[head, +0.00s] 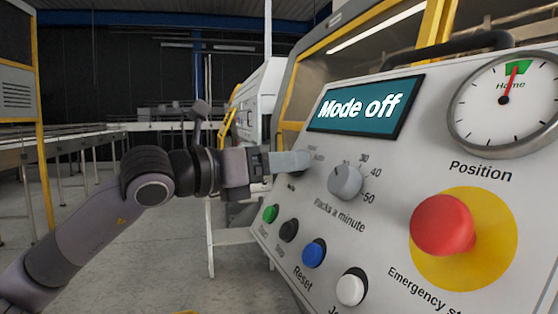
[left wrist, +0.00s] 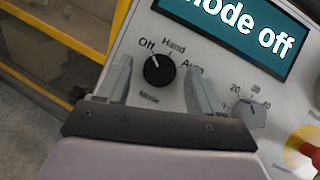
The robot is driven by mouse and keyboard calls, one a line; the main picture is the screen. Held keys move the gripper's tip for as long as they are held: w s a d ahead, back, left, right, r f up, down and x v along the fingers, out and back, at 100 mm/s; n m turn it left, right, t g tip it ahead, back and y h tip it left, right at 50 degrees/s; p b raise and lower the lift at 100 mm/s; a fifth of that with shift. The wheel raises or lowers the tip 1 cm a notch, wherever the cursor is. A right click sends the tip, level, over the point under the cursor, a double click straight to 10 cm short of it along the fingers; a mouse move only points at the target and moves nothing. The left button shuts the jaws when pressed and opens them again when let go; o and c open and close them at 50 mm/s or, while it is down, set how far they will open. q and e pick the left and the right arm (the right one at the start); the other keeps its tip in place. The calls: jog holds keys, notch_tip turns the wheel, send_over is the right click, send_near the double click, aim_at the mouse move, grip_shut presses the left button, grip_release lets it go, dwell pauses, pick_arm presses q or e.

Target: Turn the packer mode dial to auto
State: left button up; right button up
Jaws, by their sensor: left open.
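The mode dial (left wrist: 159,70) is a round black knob in the left wrist view, with the labels Off, Hand and Auto around it. Its white mark points to Off. My left gripper (left wrist: 160,78) is open, with one finger on either side of the dial; I cannot tell whether they touch it. In the head view my left gripper (head: 290,162) reaches the panel (head: 300,215) from the left and hides the dial. The screen (head: 366,105) reads "Mode off". My right gripper is not in view.
The packs-a-minute knob (head: 345,181) sits just right of my left gripper. Below are green, black, blue (head: 313,254) and white buttons. A large red emergency stop (head: 442,224) on yellow is at the right, under the position gauge (head: 503,99).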

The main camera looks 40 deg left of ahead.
pick_arm(q)
jog(key=c, duration=1.1)
jog(key=shift+o, duration=0.2)
